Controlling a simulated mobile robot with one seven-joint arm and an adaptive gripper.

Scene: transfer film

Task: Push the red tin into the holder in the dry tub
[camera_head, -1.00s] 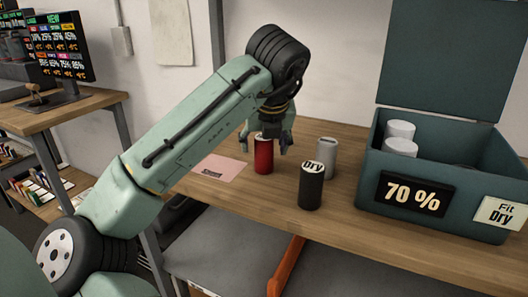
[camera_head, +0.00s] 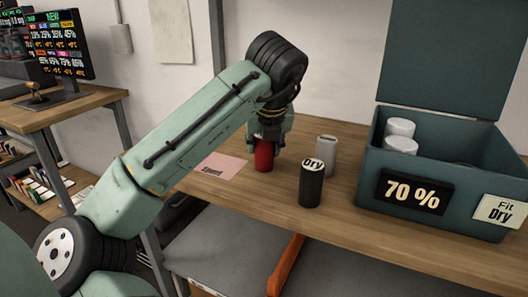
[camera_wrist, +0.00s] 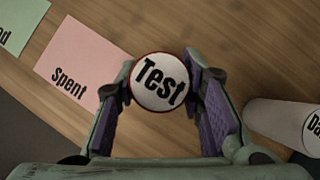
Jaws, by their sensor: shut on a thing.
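The red tin (camera_head: 264,157) stands upright on the wooden table, beside the pink card. In the wrist view its white lid reads "Test" (camera_wrist: 160,82). My gripper (camera_head: 268,138) is around the tin from above, shut on it, with a finger on each side. The dry tub (camera_head: 372,180) is a dark green box with an open lid, a "70 %" display and a "Fit Dry" label. Several white cylinders (camera_head: 401,128) stick up inside it. Its floor and any holder are hidden by the front wall.
A black tin marked "Dry" (camera_head: 311,186) and a grey tin (camera_head: 326,157) stand between the red tin and the tub. The pink "Spent" card (camera_head: 221,166) lies left of the tin. A green card (camera_wrist: 18,22) shows in the wrist view.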

